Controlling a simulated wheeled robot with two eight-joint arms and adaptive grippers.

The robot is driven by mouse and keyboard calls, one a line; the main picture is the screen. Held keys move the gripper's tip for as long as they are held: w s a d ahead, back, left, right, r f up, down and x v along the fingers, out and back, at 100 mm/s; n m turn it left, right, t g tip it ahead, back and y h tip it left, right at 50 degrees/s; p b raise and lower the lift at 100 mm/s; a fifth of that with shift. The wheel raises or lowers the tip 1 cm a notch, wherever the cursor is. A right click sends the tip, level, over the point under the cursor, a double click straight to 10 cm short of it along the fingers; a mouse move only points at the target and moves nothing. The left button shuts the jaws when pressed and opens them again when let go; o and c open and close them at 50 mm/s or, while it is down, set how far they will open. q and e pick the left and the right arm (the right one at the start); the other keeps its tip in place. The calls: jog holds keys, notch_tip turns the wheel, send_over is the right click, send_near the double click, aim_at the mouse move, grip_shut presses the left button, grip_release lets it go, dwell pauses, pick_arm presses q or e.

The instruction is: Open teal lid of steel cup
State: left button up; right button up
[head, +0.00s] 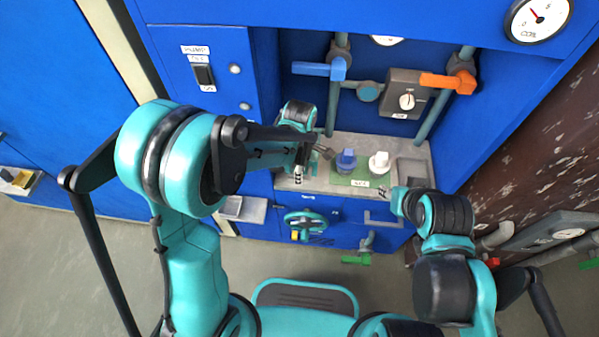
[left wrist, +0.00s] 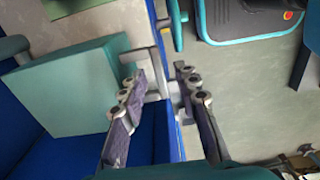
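In the left wrist view a flat pale-teal square panel (left wrist: 80,95), which looks like the lid, lies left of my left gripper (left wrist: 158,95). A grey T-shaped piece (left wrist: 152,70) at the panel's right edge shows between the two fingers; I cannot tell whether they touch it. The fingers are apart and hold nothing visible. In the head view my left gripper (head: 311,166) is at the left end of the grey counter, and the arm blocks the view of what lies under it. The steel cup is not clearly visible. My right gripper (head: 385,191) is at the counter's front right, too small to read.
A blue knob (head: 346,160) and a white knob (head: 379,162) stand on a green plate on the counter. A teal handwheel (head: 304,222) and a bar handle (head: 383,219) are below. Pipes with blue (head: 318,69) and orange (head: 447,82) levers rise behind.

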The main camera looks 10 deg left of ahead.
pick_arm(q)
grip_shut()
jog(key=shift+r, duration=0.1)
